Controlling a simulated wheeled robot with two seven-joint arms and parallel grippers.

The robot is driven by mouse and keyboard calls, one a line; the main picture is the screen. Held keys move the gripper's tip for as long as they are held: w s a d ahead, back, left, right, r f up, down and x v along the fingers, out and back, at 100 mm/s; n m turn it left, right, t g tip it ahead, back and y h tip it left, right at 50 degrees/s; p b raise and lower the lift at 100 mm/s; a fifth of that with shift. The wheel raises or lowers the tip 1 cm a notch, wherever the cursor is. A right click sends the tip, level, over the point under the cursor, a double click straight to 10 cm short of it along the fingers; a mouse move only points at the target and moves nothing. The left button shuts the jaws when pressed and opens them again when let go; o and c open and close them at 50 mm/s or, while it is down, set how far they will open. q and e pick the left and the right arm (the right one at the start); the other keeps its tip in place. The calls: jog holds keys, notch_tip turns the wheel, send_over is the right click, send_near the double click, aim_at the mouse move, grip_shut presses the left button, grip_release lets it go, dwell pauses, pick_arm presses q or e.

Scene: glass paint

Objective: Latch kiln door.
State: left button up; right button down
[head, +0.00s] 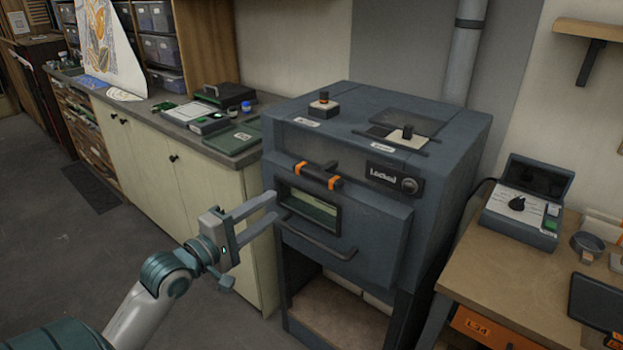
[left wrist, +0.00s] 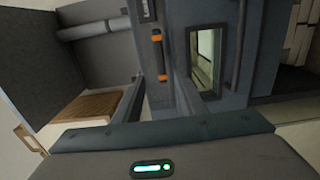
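The kiln (head: 455,150) is a blue-grey box on a stand. Its front door (head: 380,235) has a small window (head: 310,210) and a curved handle bar (head: 318,242), and appears closed. A dark latch bar with two orange bands (head: 318,176) lies across the front above the window. It also shows in the left wrist view (left wrist: 158,57), beside the window (left wrist: 204,60). A plate reading "Locked" (head: 384,176) with a round knob (head: 409,185) sits to its right. My left gripper (head: 274,209) is open and empty, in front of the door's left side, below the latch. My right gripper is not in view.
A cabinet counter (head: 190,125) with trays and a dark case stands left of the kiln. A wooden table (head: 480,270) with a control box (head: 525,205) stands at the right. Small blocks sit on the kiln top.

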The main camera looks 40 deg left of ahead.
aim_at(313, 178)
pick_arm(q)
jog(key=w+p, duration=0.1)
jog(key=w, duration=0.3)
jog(key=w+p, duration=0.1)
jog(key=w, duration=0.4)
jog(key=w+d+p, duration=0.1)
jog(key=w, duration=0.4)
jog(key=shift+w+r+p, duration=0.1)
jog(key=shift+w+p, duration=0.15)
jog(key=shift+p, duration=0.15)
jog(key=shift+w+d, duration=0.1)
jog(key=shift+w, duration=0.65)
jog(key=c, duration=0.8)
grip_shut()
